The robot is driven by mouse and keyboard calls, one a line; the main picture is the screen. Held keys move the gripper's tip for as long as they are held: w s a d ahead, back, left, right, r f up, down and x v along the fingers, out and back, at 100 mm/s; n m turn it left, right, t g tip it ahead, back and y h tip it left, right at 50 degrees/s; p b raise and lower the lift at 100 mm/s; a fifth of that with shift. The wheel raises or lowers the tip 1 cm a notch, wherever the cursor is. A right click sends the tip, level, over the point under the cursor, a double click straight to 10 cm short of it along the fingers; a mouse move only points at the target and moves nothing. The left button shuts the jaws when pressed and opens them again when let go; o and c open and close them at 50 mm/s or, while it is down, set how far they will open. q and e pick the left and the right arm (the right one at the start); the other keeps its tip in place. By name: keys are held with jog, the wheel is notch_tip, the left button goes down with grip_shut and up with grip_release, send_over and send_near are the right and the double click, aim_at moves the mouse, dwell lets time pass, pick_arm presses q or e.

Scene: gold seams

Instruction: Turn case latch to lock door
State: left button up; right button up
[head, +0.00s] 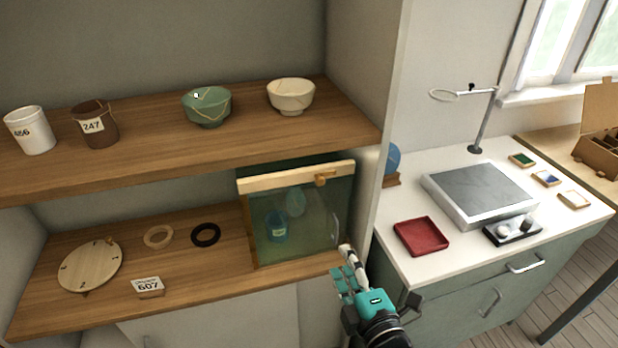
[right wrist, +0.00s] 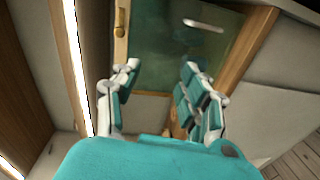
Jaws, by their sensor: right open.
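The glass display case (head: 290,222) stands on the lower shelf, with a wooden top rail and a greenish glass front door. A small brass-coloured latch (head: 321,180) sits on the top rail near its right end; it also shows at the upper left in the right wrist view (right wrist: 120,30). Behind the glass is a blue cup-like item (head: 277,227). My right gripper (head: 347,268) is open and empty in front of the case's lower right corner, below the latch. In the right wrist view its fingers (right wrist: 158,85) are apart, facing the case. My left gripper is not in view.
The lower shelf (head: 110,297) also holds a round wooden dial (head: 91,266), two rings and a 607 tag (head: 149,287). The upper shelf (head: 155,158) overhangs the case. A counter with a red tray (head: 421,236) and grey-topped plate (head: 480,192) is at right.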

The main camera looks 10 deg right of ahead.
notch_tip(320, 180, up, 6)
jog(key=s+t, duration=0.1)
jog(key=p, duration=0.2)
send_near(321, 183)
jog(key=shift+n, duration=0.4)
jog(key=w, duration=0.9)
jog(key=shift+w+a+f, duration=0.1)
jog(key=shift+w+a, duration=0.1)
jog(key=shift+a, duration=0.05)
grip_shut()
